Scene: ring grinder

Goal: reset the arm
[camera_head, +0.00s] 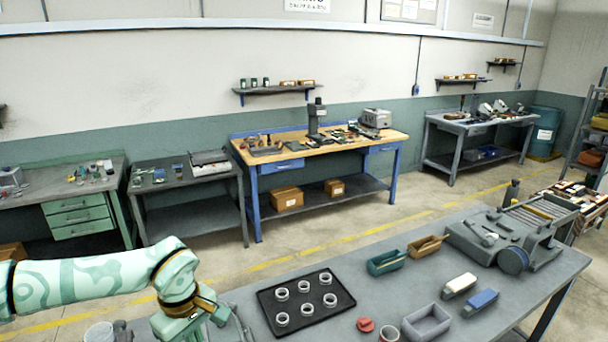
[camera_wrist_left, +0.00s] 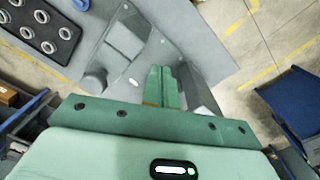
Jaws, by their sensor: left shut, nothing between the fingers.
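My left arm comes in from the left in the head view, and its gripper (camera_head: 212,312) is over the near left edge of the grey table. In the left wrist view the two fingers of the gripper (camera_wrist_left: 160,85) lie together, shut and empty. Nothing is held in it. My right arm and gripper are not in view. A black tray (camera_head: 264,302) with several pale rings (camera_head: 282,294) lies on the table to the right of my left gripper. The tray also shows at the upper left of the wrist view (camera_wrist_left: 62,59).
The grey table (camera_head: 375,288) also carries a red knob-like piece (camera_head: 365,325), a grey open box (camera_head: 427,322), a green bin (camera_head: 386,262), a tan bin (camera_head: 427,246) and a grey machine (camera_head: 497,237). A pale cup (camera_head: 99,333) stands left of my gripper. Workbenches line the far wall.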

